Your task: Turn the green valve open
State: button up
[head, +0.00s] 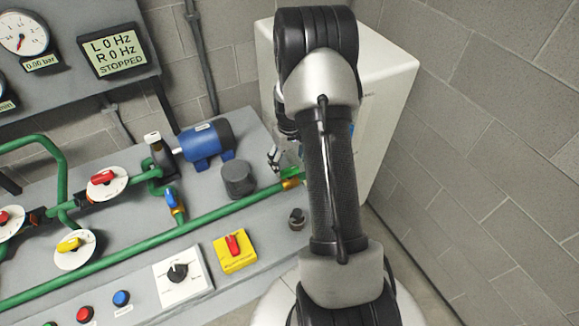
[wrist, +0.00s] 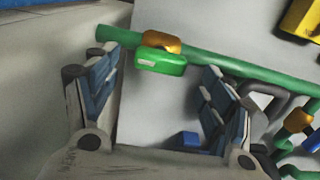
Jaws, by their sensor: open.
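The green valve shows in the wrist view as a bright green handle (wrist: 160,61) in front of a brass body (wrist: 161,41) on a green pipe (wrist: 222,63). In the head view the green handle (head: 291,172) and brass body (head: 291,184) sit at the pipe's right end, partly hidden by my arm. My gripper (wrist: 158,72) is open, with one blue-padded finger on each side of the handle in the picture. No finger visibly touches the handle. In the head view my gripper (head: 274,158) is just left of the handle, mostly hidden behind my arm.
A blue-handled valve (head: 171,199) stands left on the same pipe. A dark grey cylinder (head: 238,179) and blue motor (head: 204,144) are near my gripper. A yellow switch box (head: 235,252) and black knob (head: 297,218) lie nearer. A white cabinet (head: 384,75) stands behind.

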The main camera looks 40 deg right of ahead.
aim_at(289, 169)
notch_tip(289, 169, up, 9)
jog(key=shift+f, duration=0.1)
dwell(0.4)
jog(key=s+a+r+n+t, duration=0.1)
jog(key=s+a+r, duration=0.2)
jog(key=a+r, duration=0.55)
jog(key=s+a+r+t, duration=0.1)
jog(key=s+a+r, duration=0.1)
jog(key=a+r, duration=0.6)
jog(key=s+a+r+t, duration=0.1)
jog(key=s+a+r, duration=0.1)
jog(key=s+a, duration=0.3)
jog(key=s+a+r+n+t, duration=0.1)
jog(key=s+a, duration=0.4)
jog(key=s, duration=0.5)
jog(key=shift+s+a+r+n+t, duration=0.3)
jog(key=shift+a+r, duration=0.05)
jog(key=shift+r, duration=0.55)
